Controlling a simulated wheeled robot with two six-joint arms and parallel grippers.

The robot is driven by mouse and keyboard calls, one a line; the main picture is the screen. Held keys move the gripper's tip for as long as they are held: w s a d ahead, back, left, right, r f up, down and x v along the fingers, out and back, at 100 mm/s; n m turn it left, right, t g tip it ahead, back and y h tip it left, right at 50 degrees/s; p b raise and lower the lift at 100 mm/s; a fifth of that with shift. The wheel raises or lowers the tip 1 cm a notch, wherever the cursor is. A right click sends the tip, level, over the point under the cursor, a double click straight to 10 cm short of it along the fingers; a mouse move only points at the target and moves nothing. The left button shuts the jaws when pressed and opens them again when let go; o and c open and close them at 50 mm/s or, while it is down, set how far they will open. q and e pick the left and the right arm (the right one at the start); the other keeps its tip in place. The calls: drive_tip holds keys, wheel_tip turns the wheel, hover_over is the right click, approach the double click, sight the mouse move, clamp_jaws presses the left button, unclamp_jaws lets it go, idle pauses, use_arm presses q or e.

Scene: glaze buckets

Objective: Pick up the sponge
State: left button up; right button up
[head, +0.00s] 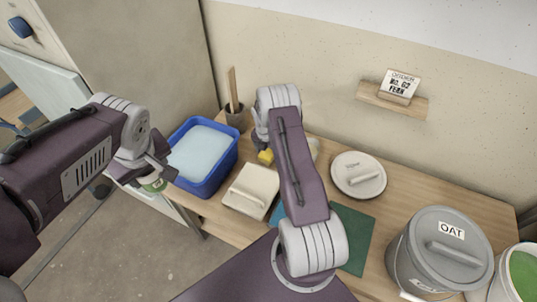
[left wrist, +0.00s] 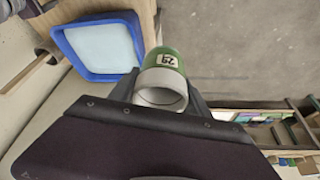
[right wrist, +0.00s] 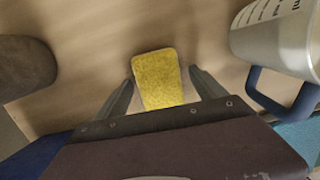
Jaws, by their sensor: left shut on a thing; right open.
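The yellow sponge (right wrist: 157,80) lies on the wooden table in the right wrist view. A small yellow part of it (head: 265,156) shows in the head view beside my right arm. My right gripper (right wrist: 160,80) is open, with one finger on each side of the sponge's near part and a gap to each finger. In the head view my right arm hides most of this gripper.
A blue tub of pale liquid (head: 230,165) stands at the table's left end. A measuring jug with a blue handle (right wrist: 275,92) is close right of the sponge.

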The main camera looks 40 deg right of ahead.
drive_tip(key=shift+f, duration=0.2)
drive_tip(key=c, duration=1.4)
drive_tip(key=shift+r, duration=0.15)
wheel_tip(320, 180, up, 10)
drive_tip(key=shift+r+p, duration=0.1)
drive_tip(key=shift+p, duration=0.4)
